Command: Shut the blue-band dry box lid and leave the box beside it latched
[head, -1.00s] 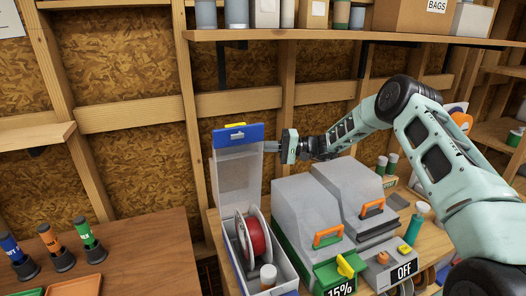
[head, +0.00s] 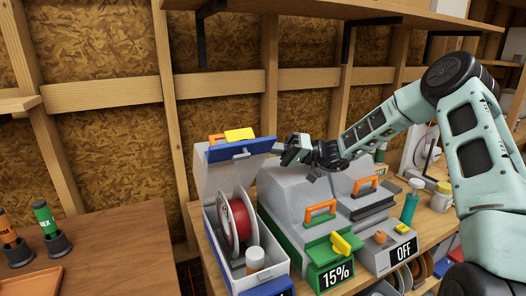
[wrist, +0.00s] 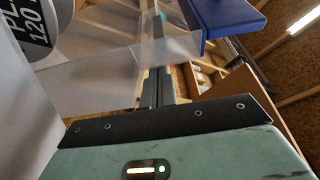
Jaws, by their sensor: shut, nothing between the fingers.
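The blue-band dry box (head: 225,262) stands at the left end of the bench, open, with a red spool (head: 237,225) and a small capped jar (head: 254,259) inside. Its clear lid (head: 212,178) is raised but leans forward over the box, its blue band (head: 240,149) at the top. The lid also shows in the wrist view (wrist: 105,75). My gripper (head: 281,150) is shut and empty at the band's right end; I cannot tell if it touches. The box beside it (head: 290,195) has a green band, orange handle and yellow latch (head: 341,244); its lid is down.
A grey unit marked OFF (head: 390,258) stands right of the green-band box. A turquoise bottle (head: 409,208) and a jar (head: 441,197) stand farther right. A wooden shelf (head: 350,9) runs above. A brown table (head: 110,250) is at the left, with colored tubes.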

